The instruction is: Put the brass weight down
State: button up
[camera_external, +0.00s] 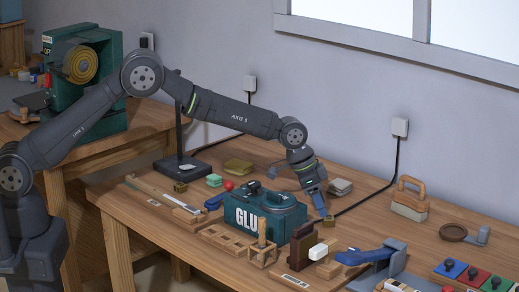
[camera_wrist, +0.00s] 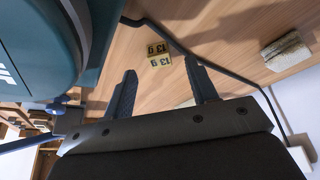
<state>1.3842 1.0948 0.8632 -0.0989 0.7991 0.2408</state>
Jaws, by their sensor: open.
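The brass weight (camera_external: 329,221) is a small yellowish cube on the wooden table, just below my gripper (camera_external: 321,205), to the right of the green glue machine. In the wrist view the brass weight (camera_wrist: 158,54) shows two faces with dark markings. My gripper (camera_wrist: 161,76) is open there, with one dark finger on each side and the weight just beyond the gap between the tips. The weight stands apart from both fingers in that view.
The green glue machine (camera_external: 262,218) stands close on the left. A black cable (camera_external: 362,205) runs near the weight. A grey stacked block (camera_external: 340,187) lies behind, and it also shows in the wrist view (camera_wrist: 286,51). A wooden-handled block (camera_external: 409,200) stands farther right.

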aim_at(328, 217)
jog(key=shift+x, duration=1.95)
jog(key=c, duration=1.1)
jog(key=shift+r, duration=0.15)
jog(key=shift+r, duration=0.3)
jog(key=r, duration=0.3)
jog(key=shift+s+r, duration=0.3)
jog(key=s+a+r, duration=0.1)
jog(key=s+r, duration=0.1)
jog(key=s, duration=0.1)
jog(key=s+a+r, duration=0.1)
jog(key=s+r, duration=0.1)
jog(key=s, duration=0.2)
jog(key=s+a+r, duration=0.2)
jog(key=s, duration=0.1)
jog(key=shift+s+r, duration=0.25)
jog(key=shift+c, duration=0.2)
